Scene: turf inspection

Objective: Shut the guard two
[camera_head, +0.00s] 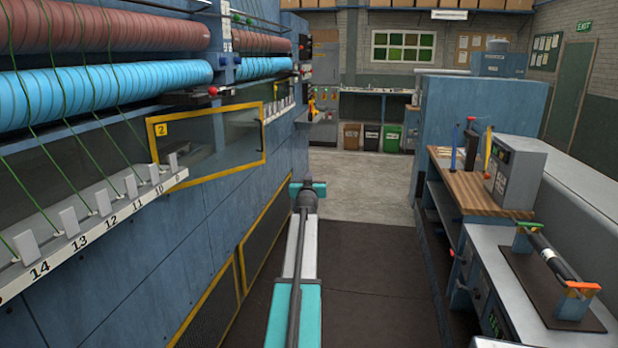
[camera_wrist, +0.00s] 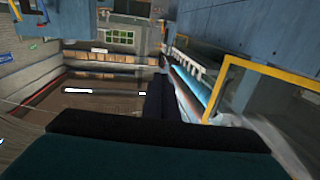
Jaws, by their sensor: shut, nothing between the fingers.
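Guard two (camera_head: 207,168) is a see-through panel in a yellow frame, with a yellow "2" label at its upper left corner. It stands on the left machine's front, just past the numbered rail. I cannot tell for sure how far it is swung out. Part of a yellow frame also shows at the right of the wrist view (camera_wrist: 222,88), probably the same guard. My gripper (camera_head: 308,188) is shut and empty. In the head view it is in the aisle, right of the guard and apart from it. In the wrist view my gripper (camera_wrist: 160,103) shows dark at the middle.
Blue rollers (camera_head: 110,88) and red rollers run above the numbered rail (camera_head: 90,222) at left. At right are a wooden-topped bench (camera_head: 465,185) and a tester on a dark mat (camera_head: 530,285). The aisle floor (camera_head: 350,195) ahead is clear, with bins (camera_head: 372,137) at the back.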

